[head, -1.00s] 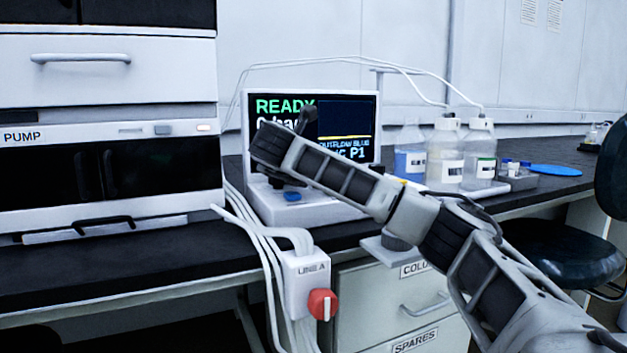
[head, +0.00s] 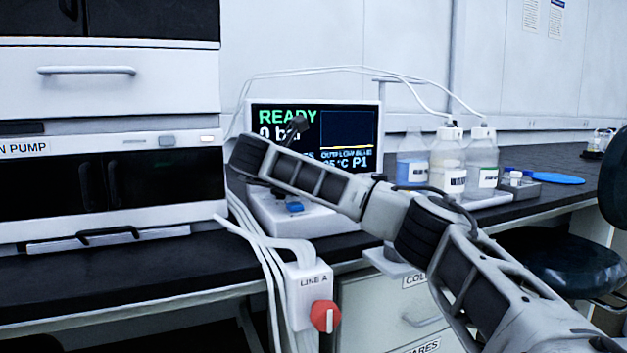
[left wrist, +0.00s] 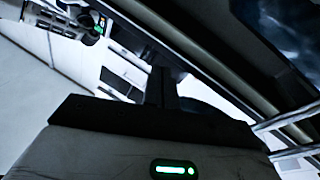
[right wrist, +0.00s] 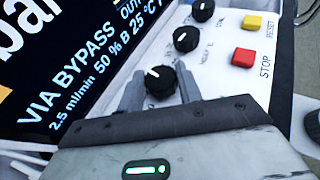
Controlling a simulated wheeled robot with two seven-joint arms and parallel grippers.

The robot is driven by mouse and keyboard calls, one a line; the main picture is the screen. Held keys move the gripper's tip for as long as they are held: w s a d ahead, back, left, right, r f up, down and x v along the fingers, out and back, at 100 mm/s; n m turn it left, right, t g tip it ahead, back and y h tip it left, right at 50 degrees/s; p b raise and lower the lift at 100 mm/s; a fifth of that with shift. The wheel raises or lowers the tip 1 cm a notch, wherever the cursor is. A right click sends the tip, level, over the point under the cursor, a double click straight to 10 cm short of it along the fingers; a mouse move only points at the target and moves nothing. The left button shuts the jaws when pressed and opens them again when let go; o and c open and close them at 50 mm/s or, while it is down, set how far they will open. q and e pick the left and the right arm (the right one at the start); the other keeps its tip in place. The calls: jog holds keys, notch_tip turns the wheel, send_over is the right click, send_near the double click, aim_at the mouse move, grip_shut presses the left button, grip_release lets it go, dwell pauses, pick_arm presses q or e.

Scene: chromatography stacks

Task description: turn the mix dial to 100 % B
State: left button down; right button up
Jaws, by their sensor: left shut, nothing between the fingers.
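The white console (head: 350,104) with its screen stands on the bench in the head view, partly hidden by my right arm. In the right wrist view its screen (right wrist: 75,70) reads "VIA BYPASS", 2.5 ml/min, 50 % B, 25 °C. Three black dials sit in a row: a near dial (right wrist: 160,82), a middle dial (right wrist: 186,39) and a far dial (right wrist: 202,9). Their labels are not readable. My right gripper (right wrist: 159,72) has one finger on each side of the near dial; contact is unclear. My left gripper (left wrist: 162,88) is shut and empty, away from the console.
A red STOP button (right wrist: 243,57) and yellow RESET button (right wrist: 252,22) sit beside the dials. In the head view, bottles (head: 447,160) stand right of the console. A LINE A box with a red knob (head: 325,316) and hoses hang at the bench front.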

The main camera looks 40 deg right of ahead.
jog(key=o, duration=0.4)
jog(key=shift+f, duration=0.2)
jog(key=shift+r, duration=0.1)
jog(key=p+v, duration=0.1)
jog(key=v, duration=0.3)
jog(key=p+v, duration=0.1)
jog(key=v, duration=0.2)
jog(key=shift+w+d+r+p, duration=0.1)
jog(key=shift+w+r+p, duration=0.2)
jog(key=shift+s+a+r+p, duration=0.25)
jog(key=shift+s+a+p, duration=0.25)
jog(key=shift+p, duration=0.45)
pick_arm(q)
jog(key=f+g, duration=0.1)
jog(key=s+f+g+y+p, duration=0.1)
jog(key=f, duration=0.1)
jog(key=s+f+g+y, duration=0.1)
jog(key=shift+a+f+n+g+p, duration=0.1)
jog(key=shift+f+n+g+p, duration=0.2)
jog(key=shift+f+n+p, duration=0.1)
pick_arm(e)
jog(key=v, duration=0.7)
jog(key=shift+a+f, duration=0.2)
jog(key=shift+a, duration=0.25)
